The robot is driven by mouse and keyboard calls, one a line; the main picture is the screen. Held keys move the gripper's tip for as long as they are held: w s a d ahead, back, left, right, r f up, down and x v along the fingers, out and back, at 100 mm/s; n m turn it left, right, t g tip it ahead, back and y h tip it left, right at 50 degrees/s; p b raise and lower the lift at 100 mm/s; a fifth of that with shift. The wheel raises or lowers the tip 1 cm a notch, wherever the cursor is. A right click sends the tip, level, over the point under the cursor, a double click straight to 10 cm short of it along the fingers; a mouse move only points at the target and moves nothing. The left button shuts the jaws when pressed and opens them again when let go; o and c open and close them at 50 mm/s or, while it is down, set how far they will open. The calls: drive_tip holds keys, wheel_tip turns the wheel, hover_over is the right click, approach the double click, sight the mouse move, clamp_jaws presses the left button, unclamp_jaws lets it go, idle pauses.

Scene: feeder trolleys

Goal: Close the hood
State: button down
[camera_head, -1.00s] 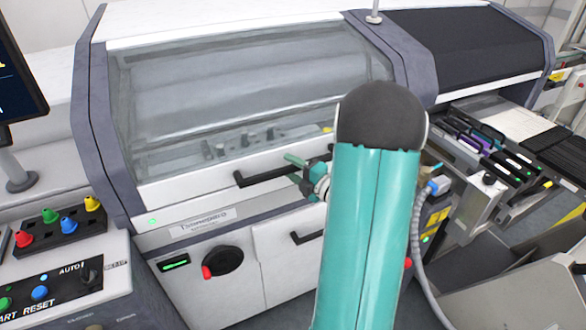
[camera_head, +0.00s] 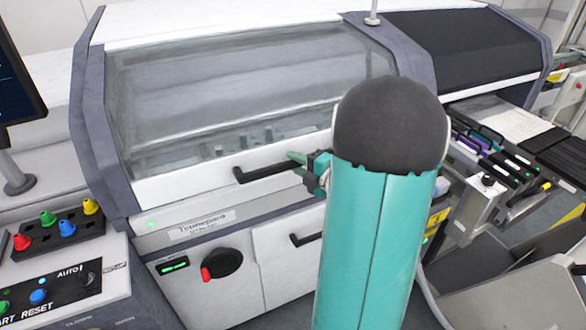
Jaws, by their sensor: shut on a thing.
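The hood (camera_head: 165,190) is a clear grey window in a white frame on the front of the machine. It lies down over the opening, and its lower edge meets the machine's front; whether a thin gap is left I cannot tell. A black bar handle (camera_head: 255,174) runs along its lower white edge. My gripper (camera_head: 301,165), with teal fingers, is shut on the right part of this handle. My teal arm with its dark rounded joint hides the right end of the hood's lower edge and part of the gripper.
Below the hood are a black rotary switch with a red tip (camera_head: 222,263) and a lower door handle (camera_head: 304,239). A button panel (camera_head: 60,290) stands at the front left, with a monitor (camera_head: 18,85) above. Feeders (camera_head: 490,155) jut out at the right.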

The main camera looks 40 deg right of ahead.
drive_tip(key=r, duration=0.1)
drive_tip(key=s+r, duration=0.1)
drive_tip(key=r, duration=0.1)
drive_tip(key=shift+s+a, duration=0.1)
drive_tip(key=shift+a, duration=0.1)
drive_tip(key=c, duration=1.2)
unclamp_jaws()
drive_tip(key=shift+c, duration=0.2)
drive_tip(key=shift+o, duration=0.2)
drive_tip(key=shift+s, duration=0.1)
drive_tip(key=s+d, duration=0.1)
drive_tip(key=s, duration=1.2)
drive_tip(key=shift+s+d+r, duration=0.25)
drive_tip(key=shift+s+r, duration=0.05)
drive_tip(key=shift+r, duration=0.15)
